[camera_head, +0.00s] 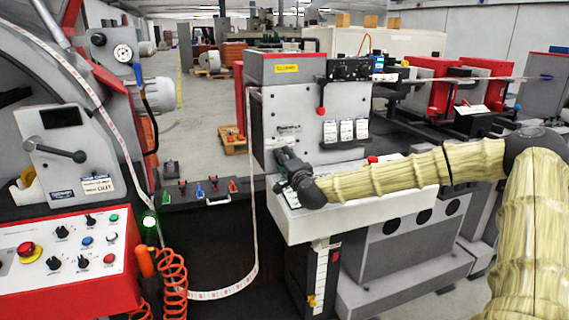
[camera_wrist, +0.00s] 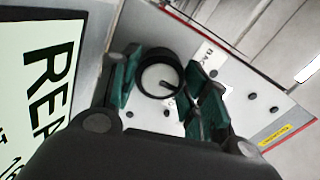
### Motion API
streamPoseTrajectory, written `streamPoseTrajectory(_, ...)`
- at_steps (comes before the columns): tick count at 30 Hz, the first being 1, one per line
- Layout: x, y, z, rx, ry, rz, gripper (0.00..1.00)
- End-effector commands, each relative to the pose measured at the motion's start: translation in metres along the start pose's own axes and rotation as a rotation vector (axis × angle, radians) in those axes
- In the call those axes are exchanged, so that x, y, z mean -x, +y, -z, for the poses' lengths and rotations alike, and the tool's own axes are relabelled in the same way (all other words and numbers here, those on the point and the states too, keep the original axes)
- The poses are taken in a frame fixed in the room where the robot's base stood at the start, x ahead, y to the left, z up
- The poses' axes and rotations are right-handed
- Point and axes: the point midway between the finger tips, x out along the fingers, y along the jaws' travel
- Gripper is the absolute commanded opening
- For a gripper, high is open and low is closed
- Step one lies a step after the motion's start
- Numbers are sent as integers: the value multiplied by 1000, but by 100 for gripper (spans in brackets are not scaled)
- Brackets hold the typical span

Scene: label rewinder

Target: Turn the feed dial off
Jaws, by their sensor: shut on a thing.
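The feed dial (camera_wrist: 157,79) shows in the wrist view as a round knob with a black rim and a pale face. A short dark mark on the face points to the lower right. My gripper (camera_wrist: 163,82) has its teal-padded fingers on both sides of the knob and is shut on it. In the head view my gripper (camera_head: 287,163) is at the lower left of the grey machine box (camera_head: 290,112). The dial is hidden there behind my gripper.
A white ledge (camera_head: 365,205) lies under my forearm. A red-knobbed lever (camera_head: 321,103) and white labels are on the box front. A control panel (camera_head: 75,255) stands at left. A label web (camera_head: 253,225) hangs below the box's left side.

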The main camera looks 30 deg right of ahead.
Motion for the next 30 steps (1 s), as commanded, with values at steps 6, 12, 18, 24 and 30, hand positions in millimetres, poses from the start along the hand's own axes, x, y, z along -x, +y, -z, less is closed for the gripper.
streamPoseTrajectory(6,0,1,1,-1,1,-2,22)
streamPoseTrajectory(12,0,1,1,-1,1,-2,64)
streamPoseTrajectory(18,0,1,0,0,1,-1,67)
streamPoseTrajectory(24,2,0,0,-1,0,-1,67)
streamPoseTrajectory(30,19,0,1,-3,0,0,67)
